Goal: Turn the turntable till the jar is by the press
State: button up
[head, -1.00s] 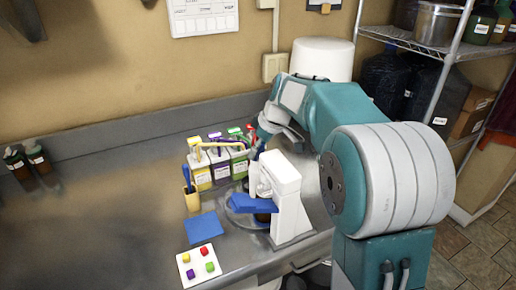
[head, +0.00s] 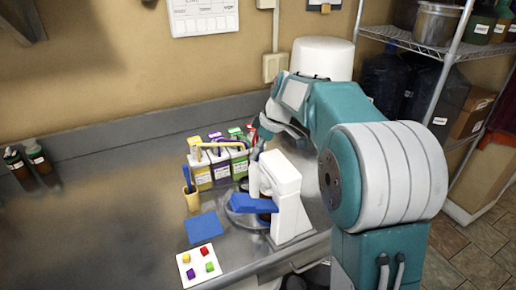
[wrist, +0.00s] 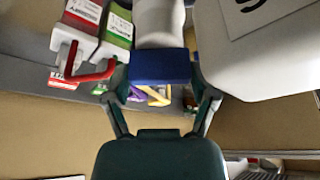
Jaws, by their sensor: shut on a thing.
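The white press (head: 290,205) stands at the counter's front right, with a flat blue part (head: 248,203) reaching left. The grey round turntable (head: 235,216) shows partly beneath that part. A small dark amber shape shows under the blue part; I cannot tell if it is the jar. A white cylinder (head: 253,180) is left of the press. My gripper (wrist: 162,88) is shut on a blue block (wrist: 160,67), seen in the wrist view with a finger on each side. In the head view the fingertips are largely hidden behind the press.
Buckets with yellow, purple, green and red tops (head: 222,160) stand behind the turntable. The counter's left side is largely clear.

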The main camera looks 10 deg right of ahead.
jog(key=o, duration=1.2)
jog(key=shift+f, duration=0.1)
jog(key=shift+w, duration=0.1)
jog(key=v, duration=1.2)
jog(key=shift+f, duration=0.1)
